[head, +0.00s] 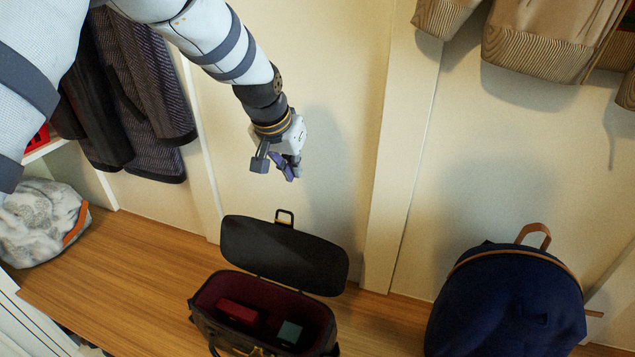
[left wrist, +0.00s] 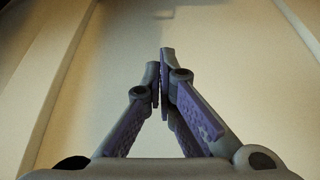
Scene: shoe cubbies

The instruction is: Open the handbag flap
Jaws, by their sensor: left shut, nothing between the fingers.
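The black handbag (head: 207,325) stands on the wooden bench at the lower middle of the head view. Its flap (head: 283,257) is raised and tilted back toward the wall, with a small loop (head: 285,217) at its top edge. The dark red inside shows a red item (head: 238,311) and a teal item (head: 290,332). My left gripper (head: 288,174) is above the flap, apart from it, in front of the wall. In the left wrist view its fingers (left wrist: 161,75) are together with nothing between them. My right gripper is not in view.
A navy backpack (head: 508,305) stands to the right on the bench (head: 150,250). A grey and white bag (head: 38,222) is at the far left. Dark clothes (head: 125,90) hang at upper left, tan clothes (head: 545,40) at upper right. Bare bench lies left of the handbag.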

